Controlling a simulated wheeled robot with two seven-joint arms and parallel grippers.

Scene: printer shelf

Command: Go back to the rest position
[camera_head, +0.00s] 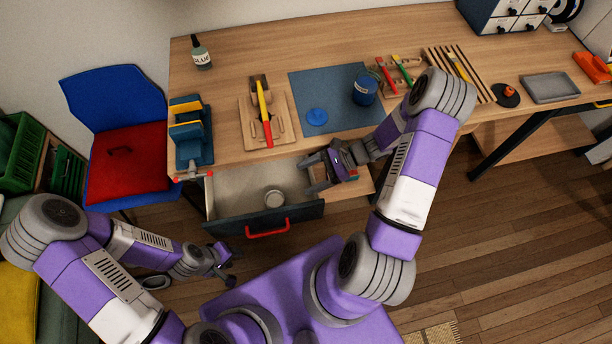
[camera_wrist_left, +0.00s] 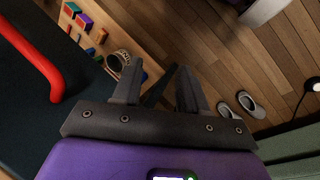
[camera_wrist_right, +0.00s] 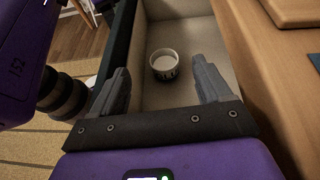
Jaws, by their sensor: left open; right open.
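My right gripper (camera_head: 318,172) is open and empty at the right end of the pulled-out drawer (camera_head: 232,208), just in front of the desk edge. In the right wrist view its fingers (camera_wrist_right: 160,90) stand apart, with a small round white container (camera_wrist_right: 164,64) on the drawer floor beyond them. The same container (camera_head: 274,198) shows in the head view. My left gripper (camera_head: 226,268) is low, in front of and below the drawer's left side. In the left wrist view its fingers (camera_wrist_left: 160,88) are apart with nothing between them, over the floor.
The drawer's red handle (camera_head: 268,230) juts out towards me; it also shows in the left wrist view (camera_wrist_left: 34,62). A blue and red chair (camera_head: 118,135) stands left. Slippers (camera_wrist_left: 240,106) lie on the floor.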

